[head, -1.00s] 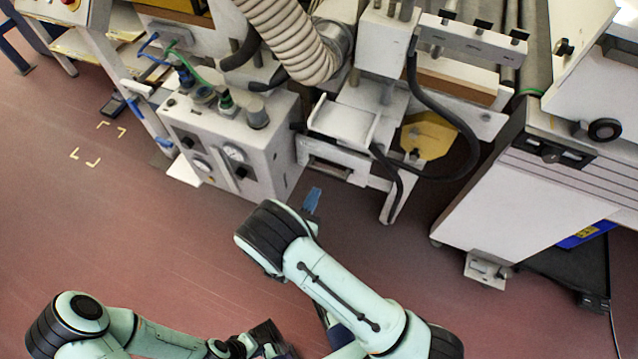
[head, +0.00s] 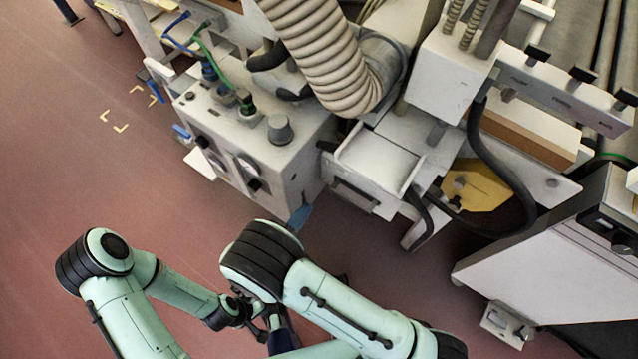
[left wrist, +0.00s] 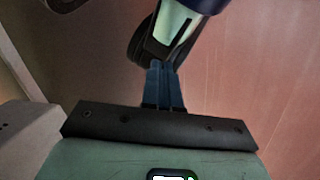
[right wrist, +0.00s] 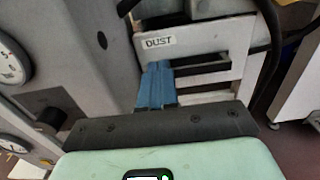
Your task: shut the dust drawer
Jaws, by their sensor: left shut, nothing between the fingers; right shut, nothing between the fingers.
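The dust drawer (head: 355,193) is a pale box with a dark slot in its front. In the head view it appears to stand out from the machine, with a light, tray-like top behind the front. In the right wrist view its front carries a "DUST" label (right wrist: 159,42) above the slot. My right gripper (head: 299,217) has blue fingers, shut and empty, to the left of and short of the drawer front. In the right wrist view the fingers (right wrist: 157,85) overlap the front's left part; contact cannot be told. My left gripper (left wrist: 163,85) is shut and empty, away from the drawer.
A grey control box (head: 255,145) with gauges and knobs stands close left of the drawer. A ribbed hose (head: 325,50) hangs above. A black cable (head: 490,170) loops at the right, near a white cabinet (head: 545,265). The red floor in front is clear.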

